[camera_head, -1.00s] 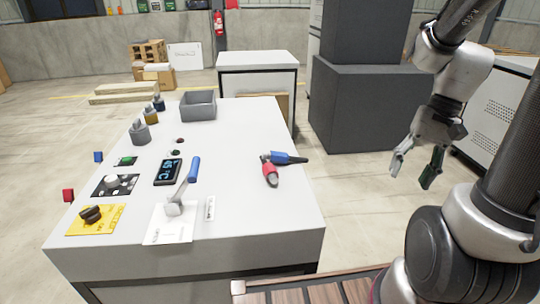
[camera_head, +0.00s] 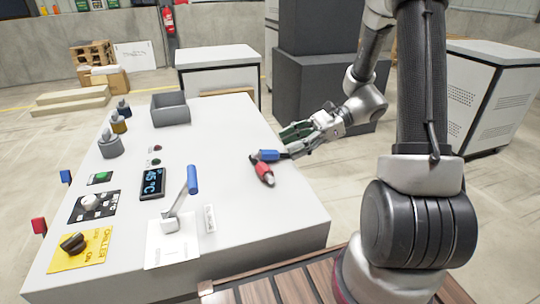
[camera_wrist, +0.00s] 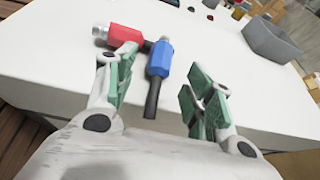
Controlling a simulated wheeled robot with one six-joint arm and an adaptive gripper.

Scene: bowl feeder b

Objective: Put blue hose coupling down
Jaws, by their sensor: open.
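The blue hose coupling (camera_head: 266,155) lies on the white table top near its right edge, with its black hose end towards my gripper. In the wrist view the blue coupling (camera_wrist: 159,62) is between my open fingers but beyond their tips, lying on the table. A red hose coupling (camera_head: 263,174) lies beside it, and in the wrist view the red one (camera_wrist: 120,36) crosses behind the left finger. My gripper (camera_head: 291,143) is open and empty at the table's right edge. Its green fingertips also show in the wrist view (camera_wrist: 163,88).
A grey open bin (camera_head: 171,120) stands at the table's back. A lever with a blue handle (camera_head: 193,180), a display (camera_head: 152,183) and several knobs fill the left and front. The table (camera_head: 235,125) is bare between bin and couplings.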

